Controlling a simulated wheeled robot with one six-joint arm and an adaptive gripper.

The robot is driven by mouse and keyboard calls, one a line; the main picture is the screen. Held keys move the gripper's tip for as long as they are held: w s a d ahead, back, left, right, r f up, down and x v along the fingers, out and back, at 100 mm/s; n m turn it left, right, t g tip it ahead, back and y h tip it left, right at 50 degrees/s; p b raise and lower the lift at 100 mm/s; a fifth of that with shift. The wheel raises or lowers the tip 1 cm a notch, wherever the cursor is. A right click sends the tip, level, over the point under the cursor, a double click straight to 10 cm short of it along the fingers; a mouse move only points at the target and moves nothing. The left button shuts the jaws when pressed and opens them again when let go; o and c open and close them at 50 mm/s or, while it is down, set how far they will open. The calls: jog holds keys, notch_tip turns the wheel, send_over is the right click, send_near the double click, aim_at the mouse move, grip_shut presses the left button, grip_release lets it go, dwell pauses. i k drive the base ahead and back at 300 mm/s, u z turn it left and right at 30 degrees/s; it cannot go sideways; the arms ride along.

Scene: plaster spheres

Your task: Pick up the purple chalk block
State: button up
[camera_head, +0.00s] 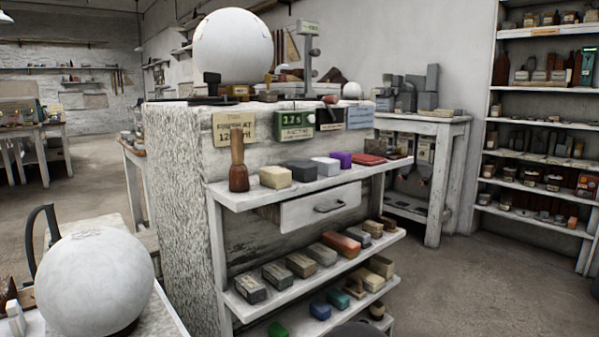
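The purple chalk block (341,158) lies on the upper white shelf (245,199) of the rough plaster counter, toward the right part of the row. A white block (326,166) sits just to its left, and a flat red item (368,159) lies just to its right. Its top and front show and nothing covers it. My gripper is not in view.
The shelf also holds a wooden mallet (238,165), a tan block (275,177) and a dark grey block (301,170). A drawer (320,208) and lower block-filled shelves are below. A large plaster sphere (96,281) stands at front left. Floor at right is clear.

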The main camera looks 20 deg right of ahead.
aim_at(346, 158)
jog(key=z, duration=1.95)
jog(key=i, duration=1.3)
jog(key=u, duration=0.9)
